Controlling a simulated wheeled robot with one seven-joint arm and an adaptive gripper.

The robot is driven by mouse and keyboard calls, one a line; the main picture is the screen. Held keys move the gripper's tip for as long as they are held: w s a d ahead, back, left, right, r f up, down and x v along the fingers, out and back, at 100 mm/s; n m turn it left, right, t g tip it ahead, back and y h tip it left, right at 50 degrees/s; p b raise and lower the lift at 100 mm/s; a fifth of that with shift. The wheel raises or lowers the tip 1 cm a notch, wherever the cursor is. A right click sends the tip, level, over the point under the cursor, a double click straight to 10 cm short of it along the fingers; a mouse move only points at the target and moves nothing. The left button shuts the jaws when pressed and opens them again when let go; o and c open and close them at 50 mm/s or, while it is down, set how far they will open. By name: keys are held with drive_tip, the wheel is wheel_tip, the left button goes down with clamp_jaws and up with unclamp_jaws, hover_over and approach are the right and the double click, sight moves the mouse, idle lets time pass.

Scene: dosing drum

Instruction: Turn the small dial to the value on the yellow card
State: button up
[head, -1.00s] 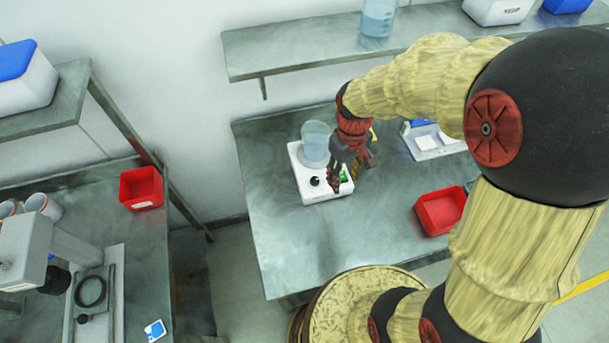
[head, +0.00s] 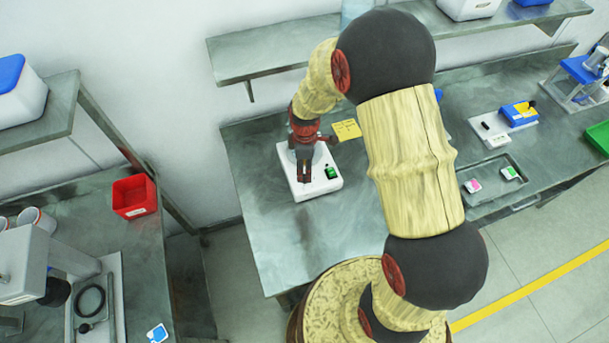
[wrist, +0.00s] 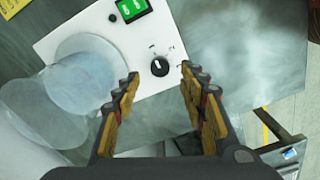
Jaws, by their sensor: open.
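The small black dial (wrist: 160,66) with a white pointer mark sits on the white dosing unit (head: 318,190). In the wrist view the dial shows between my open fingertips (wrist: 160,75), with printed marks beside it too small to read. In the head view my gripper (head: 304,178) points down over the unit and hides the dial. No contact with the dial is visible. The translucent drum (wrist: 88,72) stands on the unit, left of the dial in the wrist view. The yellow card (head: 346,130) lies behind the unit; its writing is unreadable here.
A green switch (head: 332,172) is on the unit, with a small black knob (wrist: 112,18) near it in the wrist view. A red bin (head: 134,197) stands on the left bench. A shelf (head: 270,60) runs above. The bench in front of the unit is clear.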

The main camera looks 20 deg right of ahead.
wheel_tip(320, 180, down, 5)
drive_tip(key=shift+r, duration=0.1)
drive_tip(key=c, duration=0.3)
drive_tip(key=c, duration=0.8)
